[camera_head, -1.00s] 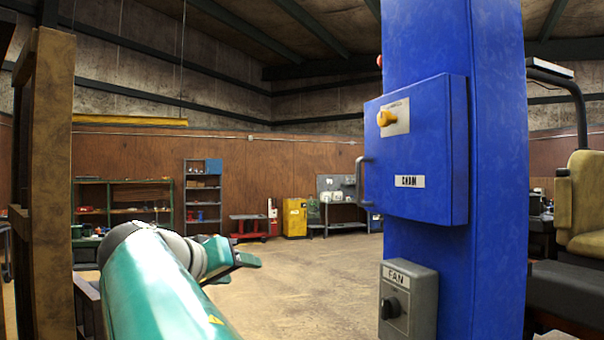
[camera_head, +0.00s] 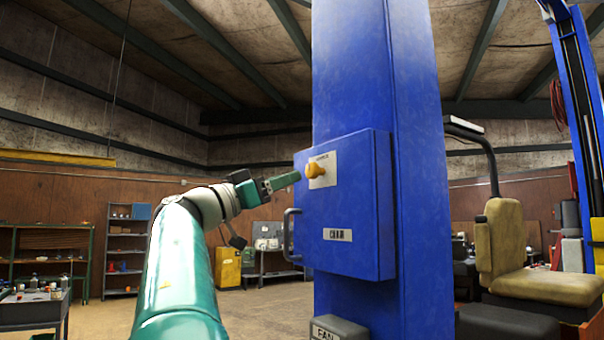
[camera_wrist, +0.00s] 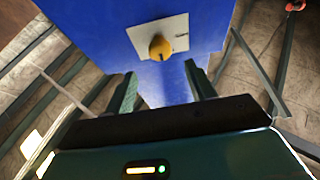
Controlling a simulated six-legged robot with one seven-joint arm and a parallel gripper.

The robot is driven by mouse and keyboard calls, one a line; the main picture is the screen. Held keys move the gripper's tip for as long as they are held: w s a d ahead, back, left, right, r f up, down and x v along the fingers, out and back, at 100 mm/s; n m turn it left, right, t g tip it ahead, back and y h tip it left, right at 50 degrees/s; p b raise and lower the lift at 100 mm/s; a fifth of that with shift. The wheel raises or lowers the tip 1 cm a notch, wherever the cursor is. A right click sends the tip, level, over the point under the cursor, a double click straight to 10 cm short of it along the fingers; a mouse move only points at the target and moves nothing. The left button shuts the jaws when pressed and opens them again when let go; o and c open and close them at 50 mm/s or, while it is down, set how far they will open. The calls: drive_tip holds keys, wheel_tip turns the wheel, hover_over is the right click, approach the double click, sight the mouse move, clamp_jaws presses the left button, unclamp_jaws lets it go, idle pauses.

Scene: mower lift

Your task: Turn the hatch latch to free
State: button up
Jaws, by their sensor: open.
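The hatch latch is a yellow-orange knob (camera_head: 315,169) on a pale plate (camera_head: 323,170) near the top of a blue box hatch (camera_head: 345,215) labelled "CHAIN". My gripper (camera_head: 284,181) is raised at the left of the knob, its fingertips close to it. In the wrist view the knob (camera_wrist: 160,47) is just beyond my open fingers (camera_wrist: 163,85), roughly centred between them. The fingers appear apart from the knob. The lettering on the plate is too small to read.
The box is fixed to a blue column (camera_head: 375,70). A bar handle (camera_head: 291,235) sticks out at the hatch's left edge. A grey "FAN" box (camera_head: 338,328) is below. A tan seat (camera_head: 530,260) stands at the right. Open floor lies behind my arm.

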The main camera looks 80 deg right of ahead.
sight(309, 170)
drive_tip(key=x, duration=0.6)
drive_tip(key=shift+s+d+r, duration=0.1)
drive_tip(key=shift+s+d, duration=0.05)
drive_tip(key=shift+s, duration=0.05)
drive_tip(key=c, duration=1)
drive_tip(key=shift+o, duration=0.2)
